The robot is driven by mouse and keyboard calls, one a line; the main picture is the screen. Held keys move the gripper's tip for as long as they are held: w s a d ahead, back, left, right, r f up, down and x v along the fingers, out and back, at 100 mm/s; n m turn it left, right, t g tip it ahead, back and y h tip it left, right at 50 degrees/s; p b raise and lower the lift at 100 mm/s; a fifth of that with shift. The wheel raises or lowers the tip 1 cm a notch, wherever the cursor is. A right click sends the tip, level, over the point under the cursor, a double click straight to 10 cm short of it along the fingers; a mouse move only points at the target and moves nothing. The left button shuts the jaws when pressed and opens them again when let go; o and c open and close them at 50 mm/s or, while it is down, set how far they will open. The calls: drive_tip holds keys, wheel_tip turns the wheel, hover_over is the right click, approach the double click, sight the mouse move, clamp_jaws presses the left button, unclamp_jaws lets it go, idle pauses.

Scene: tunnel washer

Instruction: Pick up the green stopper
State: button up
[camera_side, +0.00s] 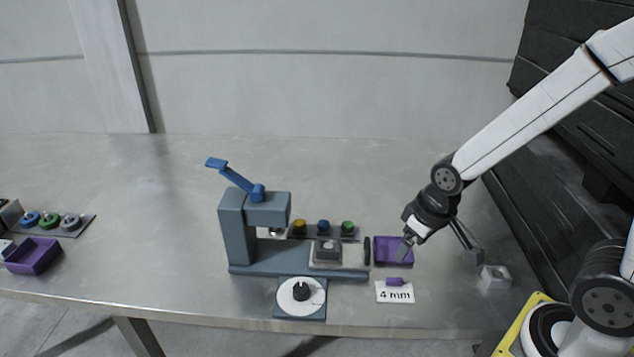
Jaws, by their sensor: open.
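A small green stopper (348,227) stands at the right end of a row on a grey rack behind the blue-grey press, beside a blue one (323,226) and a yellow one (299,227). A second green round piece (49,221) sits on a plate at the far left; I cannot tell whether it is also a stopper. My gripper (441,256) is open with its fingers wide apart, to the right of the rack. Its left finger is in front of the purple tray (381,250). Nothing shows between the fingers.
The press (237,232) with its raised blue lever (233,177) stands left of my gripper. A white dial (301,295), a "4 mm" card (395,293) and a small metal block (494,277) lie near the front. Another purple tray (33,256) is far left. The back table is clear.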

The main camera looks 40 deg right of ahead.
drive_tip(key=shift+w, duration=0.1)
idle(0.5)
drive_tip(key=m+g, duration=0.2)
drive_tip(key=m, duration=1.7)
hover_over(348, 224)
drive_tip(key=f, duration=0.2)
drive_tip(key=shift+s+a+f, duration=0.15)
drive_tip(key=shift+s+f, duration=0.2)
drive_tip(key=shift+f, duration=0.05)
drive_tip(key=shift+w+d+f+m+g, duration=0.1)
drive_tip(key=shift+w+f+m+g, duration=0.05)
drive_tip(key=shift+w+m, duration=0.2)
drive_tip(key=shift+w+d+f+m+g, duration=0.1)
drive_tip(key=shift+w+m+g, duration=0.05)
drive_tip(key=shift+w+m, duration=0.2)
drive_tip(key=shift+s+f, duration=0.1)
drive_tip(key=shift+f, duration=1.2)
drive_tip(key=shift+s+f, duration=0.15)
drive_tip(key=shift+f, duration=2.45)
